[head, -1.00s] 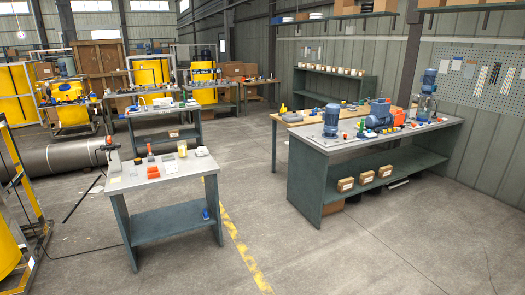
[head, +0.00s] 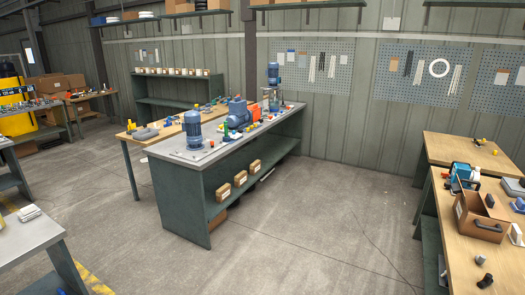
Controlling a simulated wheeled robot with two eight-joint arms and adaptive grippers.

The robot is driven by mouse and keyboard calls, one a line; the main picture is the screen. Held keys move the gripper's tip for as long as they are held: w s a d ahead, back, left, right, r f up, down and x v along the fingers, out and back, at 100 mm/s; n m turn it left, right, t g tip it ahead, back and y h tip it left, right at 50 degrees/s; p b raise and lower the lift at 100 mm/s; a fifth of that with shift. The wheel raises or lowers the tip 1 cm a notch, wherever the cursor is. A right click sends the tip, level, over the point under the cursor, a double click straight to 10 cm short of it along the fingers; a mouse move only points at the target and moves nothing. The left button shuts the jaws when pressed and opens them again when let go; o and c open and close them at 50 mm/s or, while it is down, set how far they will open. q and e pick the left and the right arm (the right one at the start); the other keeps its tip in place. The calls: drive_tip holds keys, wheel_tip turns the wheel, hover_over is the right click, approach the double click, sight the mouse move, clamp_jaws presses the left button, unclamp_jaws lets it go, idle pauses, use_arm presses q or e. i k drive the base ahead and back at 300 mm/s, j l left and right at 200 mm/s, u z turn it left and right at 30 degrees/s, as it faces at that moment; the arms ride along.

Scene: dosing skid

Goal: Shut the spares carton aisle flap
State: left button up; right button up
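An open brown box (head: 482,218) stands on the wooden bench at the right edge. It has a dark handle on its near side and a small dark thing at its top edge. Several small closed cartons (head: 240,178) sit on the lower shelf of the grey-topped bench in the middle. Neither of my grippers is in view.
The grey-topped bench (head: 176,150) carries blue motors and an orange pump (head: 238,113). The wooden bench (head: 456,258) at right holds tools and loose parts. Another grey table (head: 28,240) stands at lower left. Open concrete floor (head: 310,230) lies between the benches.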

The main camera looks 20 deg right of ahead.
sight(457, 188)
drive_tip(key=i+l+z, duration=0.1)
drive_tip(key=i+z, duration=0.15)
drive_tip(key=z, duration=0.2)
drive_tip(key=i+z, duration=0.25)
drive_tip(key=z, duration=0.2)
drive_tip(key=i+j+z, duration=0.1)
drive_tip(key=z, duration=0.35)
drive_tip(key=i+j+z, duration=0.2)
drive_tip(key=z, duration=0.3)
drive_tip(key=i+j+z, duration=0.3)
drive_tip(key=z, duration=0.15)
drive_tip(key=i+j+z, duration=0.2)
drive_tip(key=i+j, duration=0.25)
drive_tip(key=i, duration=0.05)
